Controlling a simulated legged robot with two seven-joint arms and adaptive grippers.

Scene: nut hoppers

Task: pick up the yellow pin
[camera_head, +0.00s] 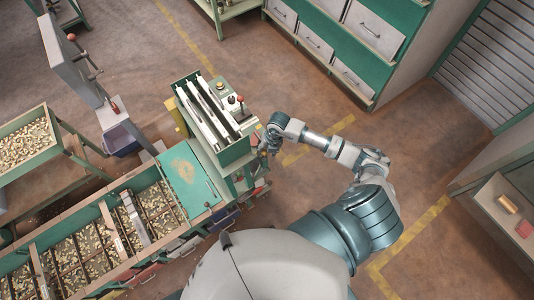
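I cannot make out a clear yellow pin. A small yellowish knob (220,86) sits on top of the green machine (222,152), near a red-topped lever (240,99). My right arm reaches from the lower right to the machine's right side. My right gripper (264,147) is beside that side, pointing down, small and partly merged with the machine parts behind it. I cannot see whether its fingers are open or hold anything. My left gripper is out of view.
Hopper bins of nuts (80,255) run along the lower left, with another nut tray (25,143) above. A drawer cabinet (345,45) stands at the back. A shelf at the right holds a yellowish cylinder (508,204) and a red block (525,228). The floor right of my arm is clear.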

